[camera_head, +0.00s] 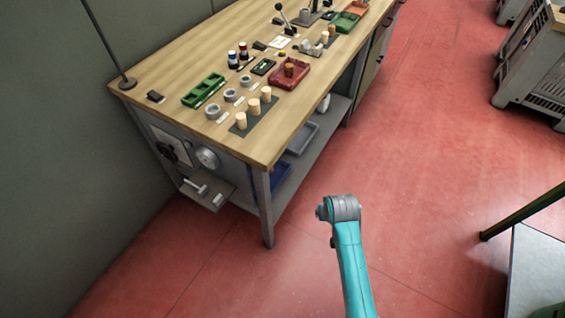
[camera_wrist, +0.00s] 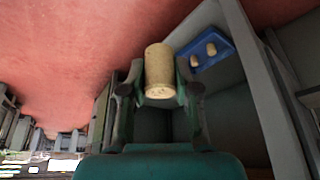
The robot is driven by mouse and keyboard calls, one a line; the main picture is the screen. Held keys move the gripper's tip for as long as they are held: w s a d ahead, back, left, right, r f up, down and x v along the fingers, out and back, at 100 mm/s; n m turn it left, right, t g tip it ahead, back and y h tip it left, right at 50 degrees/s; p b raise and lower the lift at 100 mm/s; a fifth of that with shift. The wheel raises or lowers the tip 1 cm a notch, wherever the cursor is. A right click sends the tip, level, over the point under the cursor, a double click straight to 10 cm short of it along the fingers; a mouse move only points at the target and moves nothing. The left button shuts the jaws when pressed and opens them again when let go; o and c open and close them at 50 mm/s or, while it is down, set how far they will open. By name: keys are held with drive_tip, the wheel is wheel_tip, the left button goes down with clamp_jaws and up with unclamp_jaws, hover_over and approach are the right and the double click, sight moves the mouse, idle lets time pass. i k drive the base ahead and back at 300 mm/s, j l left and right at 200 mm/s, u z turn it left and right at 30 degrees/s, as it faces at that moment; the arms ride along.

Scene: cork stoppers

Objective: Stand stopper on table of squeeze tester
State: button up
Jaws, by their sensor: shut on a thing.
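In the wrist view, my gripper (camera_wrist: 160,88) is shut on a cork stopper (camera_wrist: 159,66), a tan speckled cylinder that sticks out beyond the fingers. The stopper is clear of any surface I can make out. In the head view, only a teal link of my arm shows at the bottom; the gripper and held stopper are out of that picture. On the workbench (camera_head: 190,55), a lever device with a black knob (camera_head: 286,22) stands towards the far end. It may be the squeeze tester, but it is too small to be sure, and its table cannot be made out.
Pale stoppers (camera_head: 253,107) stand on a dark mat near the bench's front edge. A red tray (camera_head: 275,82) holds a stopper; a green tray (camera_head: 203,90) stands at left. A blue tray (camera_wrist: 228,50) with two stoppers shows in the wrist view. Red floor in front is clear.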

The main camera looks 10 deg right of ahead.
sight(212, 198)
drive_tip(key=i+j+u, duration=0.1)
drive_tip(key=u, duration=0.3)
drive_tip(key=i+j+u, duration=0.1)
drive_tip(key=u, duration=0.3)
